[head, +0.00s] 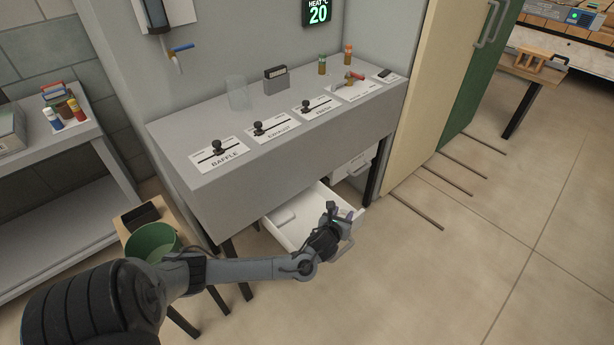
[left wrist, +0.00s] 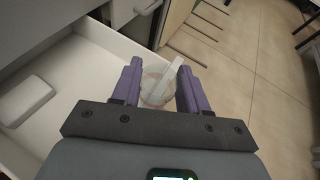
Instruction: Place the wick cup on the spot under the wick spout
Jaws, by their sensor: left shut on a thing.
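My left gripper (head: 336,212) is above the front right part of the open drawer. In the left wrist view its purple fingers (left wrist: 157,86) are closed on a clear, round, cup-like thing (left wrist: 154,94). The drawer's white edge shows through it. Another clear, upright vessel (head: 237,92) stands at the back of the grey counter. No label tells me which is the wick cup. A spout with a blue lever (head: 180,48) juts from the wall beyond the counter's left end. I cannot make out a marked spot under it. My right gripper is not in view.
The white drawer (head: 290,232) is pulled out under the counter (head: 180,148) and holds a pale block (left wrist: 26,98). Several sliders with labels line the counter top. A green bucket (head: 152,240) stands on a small stool at left.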

